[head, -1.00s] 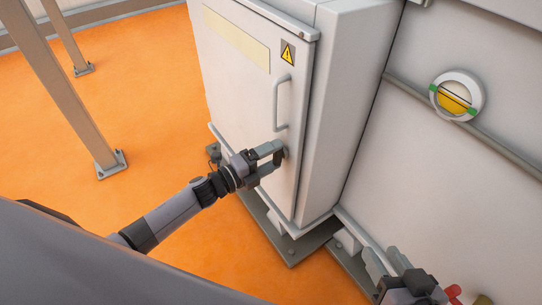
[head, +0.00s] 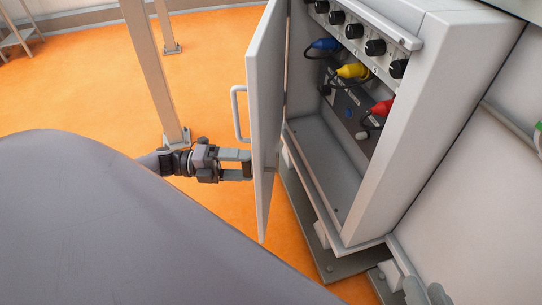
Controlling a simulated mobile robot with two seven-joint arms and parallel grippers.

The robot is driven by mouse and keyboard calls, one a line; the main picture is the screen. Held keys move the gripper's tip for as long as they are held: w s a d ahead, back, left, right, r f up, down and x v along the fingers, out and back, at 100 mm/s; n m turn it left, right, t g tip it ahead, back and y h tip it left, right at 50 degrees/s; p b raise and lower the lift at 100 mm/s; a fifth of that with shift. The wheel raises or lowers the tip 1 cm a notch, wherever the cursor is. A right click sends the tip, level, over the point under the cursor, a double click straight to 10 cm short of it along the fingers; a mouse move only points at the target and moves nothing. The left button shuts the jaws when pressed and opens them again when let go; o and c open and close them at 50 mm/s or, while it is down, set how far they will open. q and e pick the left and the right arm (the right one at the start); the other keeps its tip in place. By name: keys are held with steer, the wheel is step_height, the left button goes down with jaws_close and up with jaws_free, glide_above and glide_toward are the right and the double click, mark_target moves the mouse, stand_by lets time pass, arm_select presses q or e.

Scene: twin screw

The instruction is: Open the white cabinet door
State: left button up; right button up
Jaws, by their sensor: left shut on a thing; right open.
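The white cabinet door (head: 266,110) stands swung open in the head view, seen nearly edge-on, left of the white cabinet (head: 395,205). Its grey bar handle (head: 237,113) is on the door's outer face. My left gripper (head: 246,164) is at that face, below the handle, and is shut on a small part of the door. The gripped part is mostly hidden by the fingers. My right gripper (head: 425,293) shows only partly at the bottom right edge, open and apart from the door.
Inside the cabinet are black knobs (head: 375,47) and blue (head: 325,44), yellow (head: 352,71) and red (head: 382,108) plugs. A metal post (head: 152,75) stands behind my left arm. The orange floor (head: 70,85) left of the door is mostly clear.

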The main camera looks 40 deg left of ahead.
arm_select(q)
steer(key=shift+s+a, duration=0.25)
steer(key=shift+a, duration=0.9)
steer(key=o, duration=1.5)
steer(key=shift+d, duration=0.1)
steer(key=shift+v, duration=3.6)
steer(key=shift+s, duration=0.1)
